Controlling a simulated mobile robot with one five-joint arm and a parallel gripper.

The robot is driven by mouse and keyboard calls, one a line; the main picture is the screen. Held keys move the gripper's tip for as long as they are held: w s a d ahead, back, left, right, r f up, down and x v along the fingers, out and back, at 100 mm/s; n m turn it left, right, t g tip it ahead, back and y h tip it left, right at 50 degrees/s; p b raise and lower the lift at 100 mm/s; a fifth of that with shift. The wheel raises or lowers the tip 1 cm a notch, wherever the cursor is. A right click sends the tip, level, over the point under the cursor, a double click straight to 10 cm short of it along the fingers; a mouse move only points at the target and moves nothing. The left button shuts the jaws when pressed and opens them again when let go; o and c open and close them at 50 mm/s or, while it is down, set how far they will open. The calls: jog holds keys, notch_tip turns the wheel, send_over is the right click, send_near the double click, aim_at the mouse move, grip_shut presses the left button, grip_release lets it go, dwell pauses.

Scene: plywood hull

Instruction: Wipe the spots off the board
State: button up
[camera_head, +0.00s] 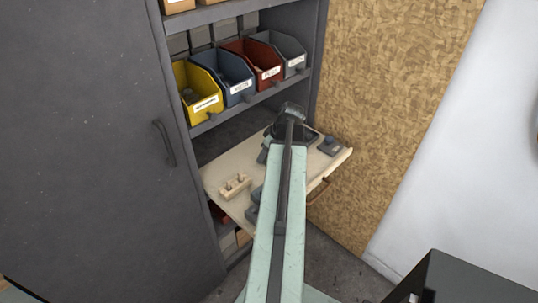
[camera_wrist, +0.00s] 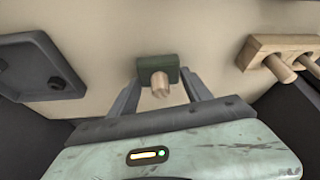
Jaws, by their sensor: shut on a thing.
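The board (camera_head: 215,172) is a pale pull-out panel in front of the grey cabinet; its surface also fills the upper wrist view (camera_wrist: 110,35). My gripper (camera_wrist: 160,80) is over it, its two fingers closed around a dark green block (camera_wrist: 147,66) with a round wooden knob (camera_wrist: 160,88). The block is at or just above the board; I cannot tell whether it touches. No spots are clear in either view. My arm and gripper hide the middle of the board in the head view.
A wooden peg piece (camera_head: 235,184) is on the board's left in the head view, on the right in the wrist view (camera_wrist: 277,50). A grey tray (camera_wrist: 38,64) is at the wrist view's left. Yellow (camera_head: 194,88), blue, red and grey bins fill the shelf above.

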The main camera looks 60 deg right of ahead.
notch_tip(320, 180, up, 6)
jog(key=p, duration=0.6)
jog(key=shift+c, duration=0.2)
notch_tip(320, 180, up, 3)
jog(key=p, duration=0.3)
jog(key=shift+r, duration=0.15)
jog(key=shift+s, duration=0.1)
